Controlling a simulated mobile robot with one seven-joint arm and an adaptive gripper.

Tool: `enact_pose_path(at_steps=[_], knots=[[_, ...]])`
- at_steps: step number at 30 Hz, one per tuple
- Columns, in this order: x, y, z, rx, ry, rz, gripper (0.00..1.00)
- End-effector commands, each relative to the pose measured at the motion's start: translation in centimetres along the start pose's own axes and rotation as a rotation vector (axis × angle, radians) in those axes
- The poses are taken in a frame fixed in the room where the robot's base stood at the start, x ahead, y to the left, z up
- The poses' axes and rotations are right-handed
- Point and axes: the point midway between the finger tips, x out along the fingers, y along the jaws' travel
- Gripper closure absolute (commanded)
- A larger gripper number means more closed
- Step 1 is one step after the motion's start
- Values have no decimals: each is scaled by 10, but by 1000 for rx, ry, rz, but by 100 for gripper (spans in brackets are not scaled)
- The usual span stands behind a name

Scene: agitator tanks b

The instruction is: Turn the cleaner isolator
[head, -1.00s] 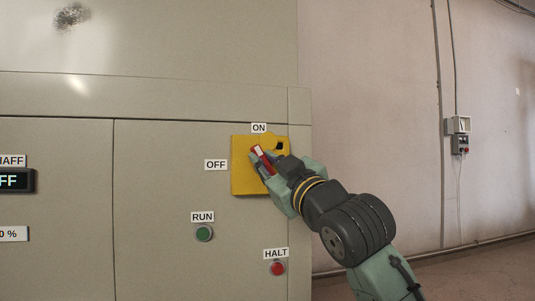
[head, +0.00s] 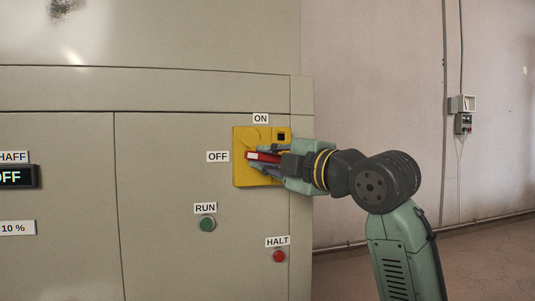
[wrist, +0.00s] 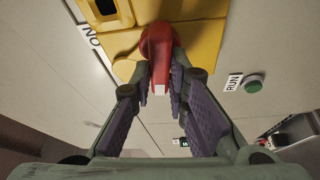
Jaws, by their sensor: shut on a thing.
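The cleaner isolator is a yellow plate (head: 242,174) on the beige cabinet, with a red handle (head: 264,157) that has a white end. The handle lies nearly level, its white end at the left, facing the OFF label (head: 217,156). The ON label (head: 261,118) is above the plate. My gripper (head: 268,159) comes in from the right and is shut on the handle. In the wrist view the red handle (wrist: 158,42) shows between both fingers, and its white end is visible. The fingers hide part of the handle and plate in the head view.
A green RUN button (head: 207,224) and a red HALT button (head: 279,256) sit below the plate. A display (head: 18,176) is at the far left. A wall box (head: 462,104) hangs at the right, beyond open floor.

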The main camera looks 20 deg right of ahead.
Motion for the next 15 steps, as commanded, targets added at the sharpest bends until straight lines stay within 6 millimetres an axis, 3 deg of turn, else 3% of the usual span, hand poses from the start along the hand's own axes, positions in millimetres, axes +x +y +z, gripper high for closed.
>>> enact_pose_path(at_steps=[15], knots=[[0, -2, 0, -145, -1, -62, 100]])
